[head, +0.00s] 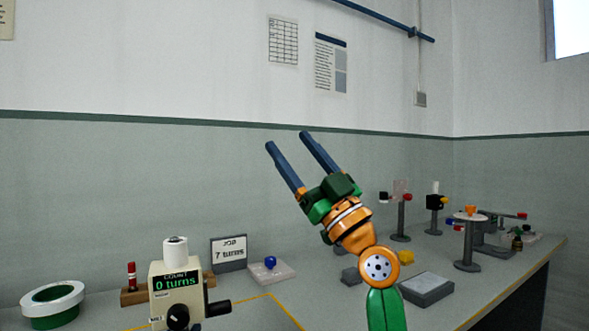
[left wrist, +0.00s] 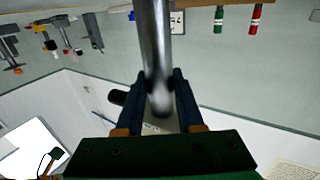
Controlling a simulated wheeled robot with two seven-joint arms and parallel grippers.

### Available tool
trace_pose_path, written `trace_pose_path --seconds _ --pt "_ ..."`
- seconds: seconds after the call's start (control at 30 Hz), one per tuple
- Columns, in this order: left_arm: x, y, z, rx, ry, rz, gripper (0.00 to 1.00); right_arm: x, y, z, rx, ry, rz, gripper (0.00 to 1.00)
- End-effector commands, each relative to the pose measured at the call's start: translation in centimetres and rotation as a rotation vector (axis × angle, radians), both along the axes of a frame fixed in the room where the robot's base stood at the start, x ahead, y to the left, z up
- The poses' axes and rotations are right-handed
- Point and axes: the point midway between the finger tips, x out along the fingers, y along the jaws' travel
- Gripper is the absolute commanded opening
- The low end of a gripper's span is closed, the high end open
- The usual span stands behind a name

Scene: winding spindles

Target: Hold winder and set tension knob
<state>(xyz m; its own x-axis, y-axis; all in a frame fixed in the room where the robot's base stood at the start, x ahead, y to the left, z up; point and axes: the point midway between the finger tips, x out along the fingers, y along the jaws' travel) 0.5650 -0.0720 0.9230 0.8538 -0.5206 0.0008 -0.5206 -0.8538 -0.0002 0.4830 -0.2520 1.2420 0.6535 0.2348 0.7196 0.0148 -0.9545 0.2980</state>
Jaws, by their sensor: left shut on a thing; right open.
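The cream winder (head: 163,282) stands at the lower left of the head view. Its display reads 0 turns, a white spool (head: 176,246) sits on top, and a black knob (head: 178,317) is on its front face. A black cylinder (head: 218,308) sticks out to its right. My left gripper (left wrist: 163,82) shows only in the left wrist view, shut on a grey metal cylinder (left wrist: 155,40); a beige surface (left wrist: 160,128) lies behind it. My right gripper (head: 286,140) is open and empty, raised above the table with its fingers pointing up and left.
A white-and-green ring (head: 52,300), a red spindle (head: 131,275), a JOB 7 turns sign (head: 229,252) and a blue knob on a pale block (head: 270,270) stand around the winder. A grey block (head: 427,288) and several stands (head: 467,240) are at the right.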

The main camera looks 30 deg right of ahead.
Motion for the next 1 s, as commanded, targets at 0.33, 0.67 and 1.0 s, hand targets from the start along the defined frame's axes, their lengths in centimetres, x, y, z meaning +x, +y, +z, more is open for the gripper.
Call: trace_pose_path --seconds 0.33,0.67,1.0 --pt "0.0 0.0 0.0 0.001 0.001 0.0 0.72 0.0 0.1 0.0 -0.002 0.0 0.001 0.69" --pt "-1.2 0.8 -0.1 -0.001 0.0 -0.001 0.72 0.0 0.1 0.0 -0.002 0.0 0.001 0.69" --pt "-8.0 4.9 -0.2 0.002 0.003 0.0 0.72 0.0 0.1 0.0 -0.002 0.0 0.001 0.69"
